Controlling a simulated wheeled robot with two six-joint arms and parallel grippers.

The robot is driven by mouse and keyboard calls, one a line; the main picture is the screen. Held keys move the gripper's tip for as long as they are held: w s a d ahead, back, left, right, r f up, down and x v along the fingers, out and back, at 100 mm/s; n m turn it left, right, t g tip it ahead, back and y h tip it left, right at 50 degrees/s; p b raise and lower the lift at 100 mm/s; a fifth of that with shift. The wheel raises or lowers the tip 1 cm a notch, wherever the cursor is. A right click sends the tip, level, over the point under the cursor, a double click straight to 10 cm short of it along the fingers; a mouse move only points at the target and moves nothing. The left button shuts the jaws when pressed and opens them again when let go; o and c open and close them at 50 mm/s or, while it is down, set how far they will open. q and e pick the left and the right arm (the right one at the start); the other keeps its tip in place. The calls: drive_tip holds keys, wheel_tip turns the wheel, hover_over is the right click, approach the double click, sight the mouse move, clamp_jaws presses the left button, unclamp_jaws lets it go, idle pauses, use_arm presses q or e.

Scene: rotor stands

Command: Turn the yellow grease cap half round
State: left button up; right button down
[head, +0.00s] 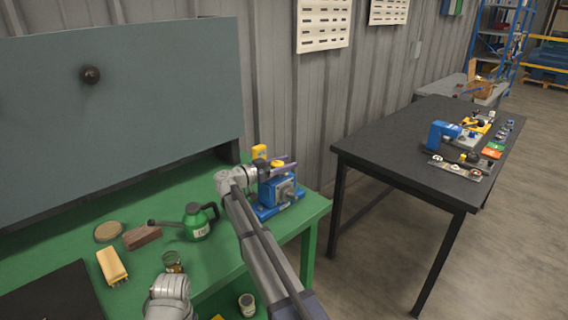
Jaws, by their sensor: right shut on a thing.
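A blue rotor stand (266,212) with a grey, square-faced part on its front stands near the right end of the green bench. The yellow grease cap (277,163) is at its top. My right gripper (280,167) reaches over the stand from the left, with its fingers shut on the cap. The fingers and wrist hide part of the cap and the stand's top. A grey joint of what looks like my left arm shows at the bottom edge; my left gripper is not visible.
A yellow item (259,151) stands just behind my right wrist. A green oil can (197,221), a brown block (142,237), a round tan disc (108,231) and a yellow brush-like item (112,266) lie left. A black table (400,140) stands right, across a gap.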

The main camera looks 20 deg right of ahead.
sight(272, 167)
drive_tip(key=shift+m+g, duration=0.5)
drive_tip(key=shift+g, duration=0.3)
drive_tip(key=shift+s+g, duration=0.15)
drive_tip(key=shift+g, duration=0.15)
drive_tip(key=shift+c, duration=1.1)
unclamp_jaws()
drive_tip(key=a, duration=0.7)
drive_tip(key=shift+s+a, duration=0.15)
drive_tip(key=shift+a, duration=0.2)
